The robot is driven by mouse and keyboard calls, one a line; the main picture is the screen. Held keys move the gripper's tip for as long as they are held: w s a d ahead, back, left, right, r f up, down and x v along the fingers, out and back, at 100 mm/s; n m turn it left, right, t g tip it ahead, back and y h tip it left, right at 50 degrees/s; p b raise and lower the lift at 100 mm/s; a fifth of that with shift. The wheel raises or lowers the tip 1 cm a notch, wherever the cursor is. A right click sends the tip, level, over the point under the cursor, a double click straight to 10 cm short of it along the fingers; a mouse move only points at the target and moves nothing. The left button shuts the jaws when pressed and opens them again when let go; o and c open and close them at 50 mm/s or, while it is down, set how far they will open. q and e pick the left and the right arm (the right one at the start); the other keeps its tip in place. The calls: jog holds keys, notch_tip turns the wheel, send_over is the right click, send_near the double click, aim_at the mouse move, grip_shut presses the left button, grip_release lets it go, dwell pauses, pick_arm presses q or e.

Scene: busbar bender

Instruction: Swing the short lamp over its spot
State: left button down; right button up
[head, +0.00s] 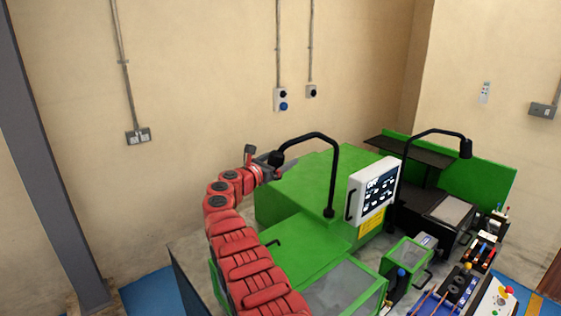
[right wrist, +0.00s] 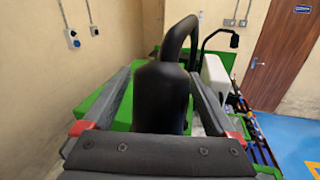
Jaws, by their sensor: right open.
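A black gooseneck lamp rises from the green machine; its neck (head: 335,165) arches left and ends in a dark lamp head (head: 279,158). My right gripper (head: 268,161) is at this head, with its fingers open. In the right wrist view the lamp head (right wrist: 161,95) stands between the two spread fingers of the gripper (right wrist: 160,76), and gaps show at both sides. A second black lamp (head: 436,131) arches over the right part of the machine, its head (head: 465,148) pointing down. I cannot tell the lamps' lengths surely. My left gripper is not in view.
The green machine (head: 300,185) fills the middle. A white control panel (head: 373,190) stands right of the near lamp's base. Small tools and a tray of parts (head: 455,290) lie at the lower right. The wall behind has sockets (head: 138,136); space above the machine is clear.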

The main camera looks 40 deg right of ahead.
grip_shut()
dwell(0.4)
